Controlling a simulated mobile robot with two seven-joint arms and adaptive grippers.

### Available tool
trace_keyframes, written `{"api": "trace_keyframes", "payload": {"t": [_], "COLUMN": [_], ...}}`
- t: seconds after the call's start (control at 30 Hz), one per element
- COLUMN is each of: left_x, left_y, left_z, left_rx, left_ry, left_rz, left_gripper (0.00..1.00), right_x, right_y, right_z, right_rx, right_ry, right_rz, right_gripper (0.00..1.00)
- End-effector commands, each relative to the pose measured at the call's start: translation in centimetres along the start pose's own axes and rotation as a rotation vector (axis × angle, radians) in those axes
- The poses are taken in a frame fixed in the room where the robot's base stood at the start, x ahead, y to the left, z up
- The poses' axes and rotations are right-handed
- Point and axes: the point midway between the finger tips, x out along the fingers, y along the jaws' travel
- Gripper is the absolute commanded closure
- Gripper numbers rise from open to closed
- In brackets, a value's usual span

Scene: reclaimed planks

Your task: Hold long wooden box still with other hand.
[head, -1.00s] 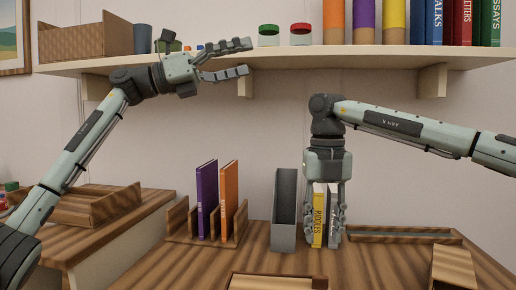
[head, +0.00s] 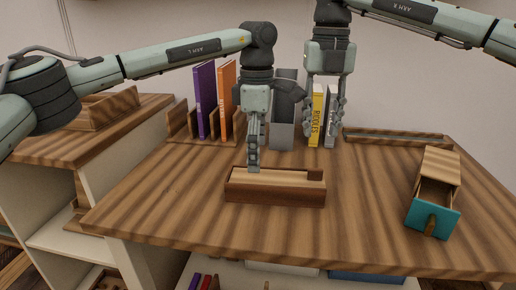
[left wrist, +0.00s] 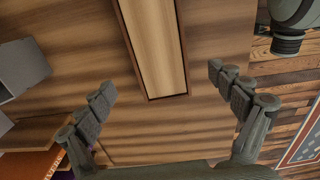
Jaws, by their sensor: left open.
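The long wooden box (head: 275,193) lies on the plank table, dark-sided with a paler strip along its top. In the left wrist view the box (left wrist: 155,45) runs away from me, its near end between my fingertips. My left gripper (head: 253,170) points down at the left part of the box, seen edge-on. In the left wrist view the left gripper (left wrist: 163,82) is open, with a gap on each side of the box. My right gripper (head: 324,122) is down at the yellow book (head: 317,115), a finger on either side of it and its neighbours; grip contact is unclear.
A grey holder (head: 282,130) stands left of the yellow book. Purple (head: 204,100) and orange (head: 226,100) books stand in a wooden rack. A small wooden case with a teal front (head: 433,218) sits at the right. Table room is clear between it and the box.

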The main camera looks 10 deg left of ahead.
Motion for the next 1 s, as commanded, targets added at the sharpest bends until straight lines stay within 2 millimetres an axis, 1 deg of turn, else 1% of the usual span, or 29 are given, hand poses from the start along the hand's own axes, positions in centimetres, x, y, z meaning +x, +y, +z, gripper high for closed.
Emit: {"api": "trace_keyframes", "payload": {"t": [0.4, 0.5, 0.63, 0.87, 0.9, 1.0], "left_x": [6.0, 6.9, 7.5, 7.6, 7.6, 7.6], "left_y": [-0.1, -0.1, -0.1, -0.1, -0.1, 0.0], "left_z": [0.0, 0.0, 0.0, 0.0, 0.0, 0.0], "left_rx": [0.001, 0.001, 0.001, 0.000, 0.000, 0.000], "left_ry": [0.005, 0.003, 0.002, 0.002, 0.002, 0.002], "left_rz": [-0.003, -0.001, -0.001, 0.000, 0.000, 0.000], "left_gripper": [0.07, 0.07, 0.07, 0.07, 0.08, 0.21], "right_x": [0.0, 0.0, 0.0, 0.0, 0.0, 0.0], "right_y": [0.0, 0.0, 0.0, 0.0, 0.0, 0.0], "right_z": [0.0, 0.0, 0.0, 0.0, 0.0, 0.0], "right_rx": [0.000, 0.000, 0.000, 0.000, 0.000, 0.000], "right_ry": [0.000, 0.000, 0.000, 0.000, 0.000, 0.000], "right_rz": [0.000, 0.000, 0.000, 0.000, 0.000, 0.000], "right_gripper": [0.66, 0.66, 0.66, 0.66, 0.66, 0.66]}}
